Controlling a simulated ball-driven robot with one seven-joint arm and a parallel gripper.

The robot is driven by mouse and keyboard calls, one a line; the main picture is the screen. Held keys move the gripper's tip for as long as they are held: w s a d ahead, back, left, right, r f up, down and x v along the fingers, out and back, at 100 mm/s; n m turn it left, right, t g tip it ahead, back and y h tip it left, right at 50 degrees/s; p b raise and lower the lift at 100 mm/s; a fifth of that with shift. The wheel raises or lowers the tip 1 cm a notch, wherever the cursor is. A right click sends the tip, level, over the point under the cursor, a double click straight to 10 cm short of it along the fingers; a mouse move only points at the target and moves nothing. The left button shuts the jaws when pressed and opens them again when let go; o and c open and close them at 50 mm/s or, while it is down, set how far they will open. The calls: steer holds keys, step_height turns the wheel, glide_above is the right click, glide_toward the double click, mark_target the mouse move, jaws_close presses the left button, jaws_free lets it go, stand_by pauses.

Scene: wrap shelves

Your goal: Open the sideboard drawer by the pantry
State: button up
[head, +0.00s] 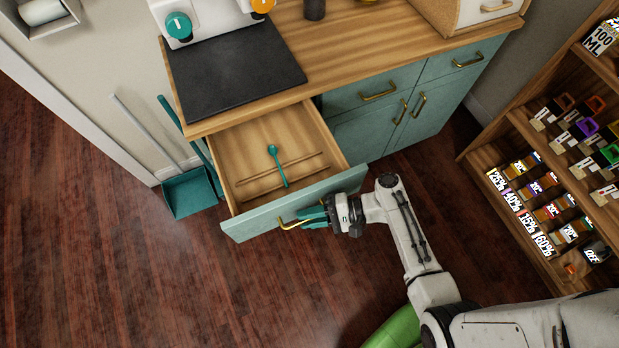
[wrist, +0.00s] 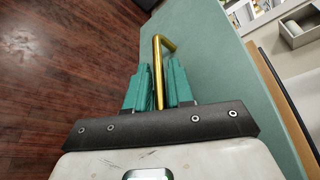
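The sideboard (head: 435,121) is teal with a wooden top and brass handles. Its left drawer (head: 240,228) is pulled well out, and a teal spoon (head: 277,165) and a thin wooden divider (head: 280,175) show inside. My gripper (head: 312,217) is at the drawer's front, at its brass handle (head: 290,223). In the wrist view the teal fingers (wrist: 158,90) stand on both sides of the brass handle (wrist: 157,62), close against it. The handle's lower end is hidden between the fingers.
A shelf of labelled goods (head: 545,165) stands on the right. A teal dustpan (head: 188,192) leans by the wall left of the drawer. A dark mat (head: 235,75) lies on the sideboard top. The wooden floor (head: 150,285) in front is clear on the left.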

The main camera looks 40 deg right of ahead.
steer(key=b+v, duration=0.1)
steer(key=v, duration=0.9)
steer(key=shift+s+d, duration=0.25)
steer(key=shift+d, duration=0.05)
